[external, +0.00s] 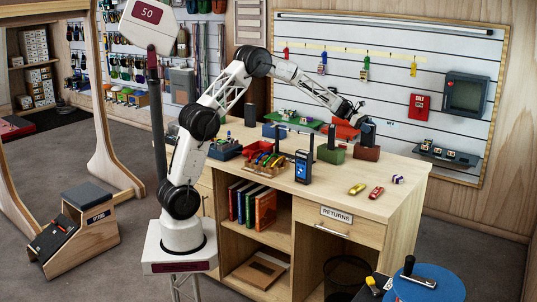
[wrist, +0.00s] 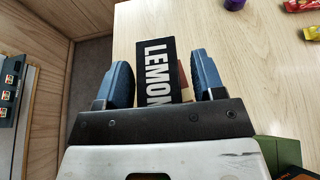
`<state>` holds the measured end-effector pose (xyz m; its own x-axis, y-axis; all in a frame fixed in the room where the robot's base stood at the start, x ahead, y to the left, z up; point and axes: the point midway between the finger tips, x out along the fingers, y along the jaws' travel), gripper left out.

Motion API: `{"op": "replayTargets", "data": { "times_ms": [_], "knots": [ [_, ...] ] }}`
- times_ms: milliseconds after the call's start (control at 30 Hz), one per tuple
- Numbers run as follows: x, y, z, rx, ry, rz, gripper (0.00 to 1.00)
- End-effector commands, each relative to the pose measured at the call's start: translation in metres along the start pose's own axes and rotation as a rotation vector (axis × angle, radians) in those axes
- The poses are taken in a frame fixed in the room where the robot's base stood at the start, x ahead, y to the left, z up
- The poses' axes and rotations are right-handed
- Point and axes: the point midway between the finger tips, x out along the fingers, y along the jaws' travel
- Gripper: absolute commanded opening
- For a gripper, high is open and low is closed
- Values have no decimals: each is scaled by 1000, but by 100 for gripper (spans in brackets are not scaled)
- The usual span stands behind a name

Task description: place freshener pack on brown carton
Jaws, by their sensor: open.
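The freshener pack (wrist: 157,70) is a black block with white "LEMON" lettering, between my gripper's fingers in the wrist view. My gripper (wrist: 161,82) is open, with a blue-padded finger on each side of it. Contact with the pads is not clear. In the external view, my gripper (external: 364,122) is low over the far right part of the counter. A dark upright shape (external: 368,135) under it is probably the pack. Directly below is a reddish-brown box (external: 366,153), likely the brown carton; whether the pack rests on it is unclear. A brown sliver shows beside the right finger.
A green box (external: 330,154) with a dark upright item stands just left of the brown one. A blue handheld device (external: 303,167) and a wooden rack (external: 265,162) stand farther left. Small coloured packets (external: 357,188) lie in front. The counter's front right is mostly clear.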

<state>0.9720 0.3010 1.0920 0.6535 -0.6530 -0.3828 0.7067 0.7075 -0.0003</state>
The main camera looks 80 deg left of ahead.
Motion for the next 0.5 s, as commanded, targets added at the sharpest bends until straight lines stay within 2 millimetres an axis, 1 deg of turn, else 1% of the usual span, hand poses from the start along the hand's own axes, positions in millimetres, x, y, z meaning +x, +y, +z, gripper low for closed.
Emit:
{"op": "replayTargets", "data": {
  "times_ms": [133, 267, 500],
  "knots": [
    [-2, 0, 3, 0, 0, 0, 62],
    [-11, 0, 3, 0, -1, 1, 62],
    [-42, 0, 2, 0, 0, 2, 62]
  ]
}}
